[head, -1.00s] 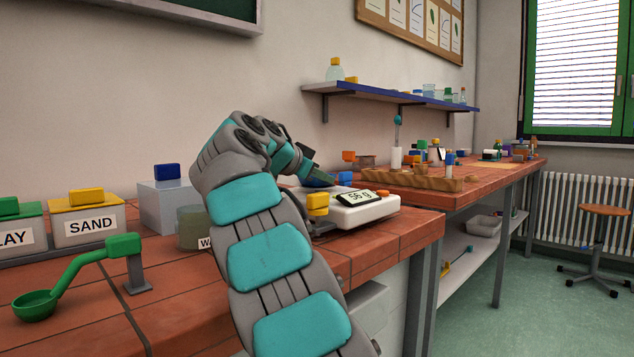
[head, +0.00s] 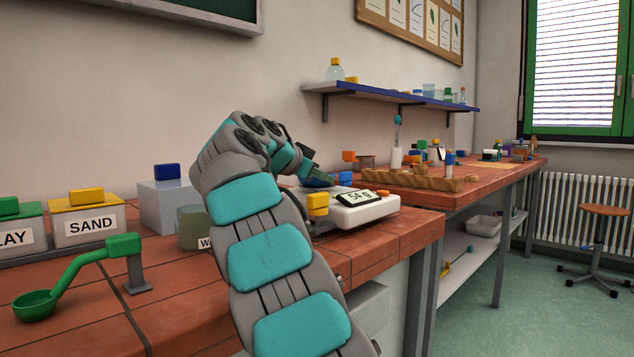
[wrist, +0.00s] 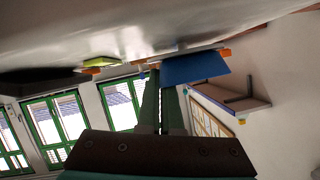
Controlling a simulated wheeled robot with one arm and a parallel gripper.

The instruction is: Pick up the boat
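The blue thing that I take for the boat (head: 318,182) sits on or just over the white scale (head: 368,214), mostly hidden behind my gripper. It also shows as a blue shape in the wrist view (wrist: 198,68), at the fingertips and reaching to the right. My gripper (head: 314,175) points down at it from the left. In the wrist view, its two green fingers (wrist: 160,80) lie close together with a narrow gap, and the right fingertip meets the blue shape. I cannot tell whether the boat is held between them. The scale display reads about 54 g.
A yellow-topped object (head: 318,205) stands at the scale's near left. A grey-blue block (head: 168,203), the sand box (head: 88,222) and a green ladle on a stand (head: 85,270) are on the left. A wooden rack (head: 410,181) lies beyond the scale.

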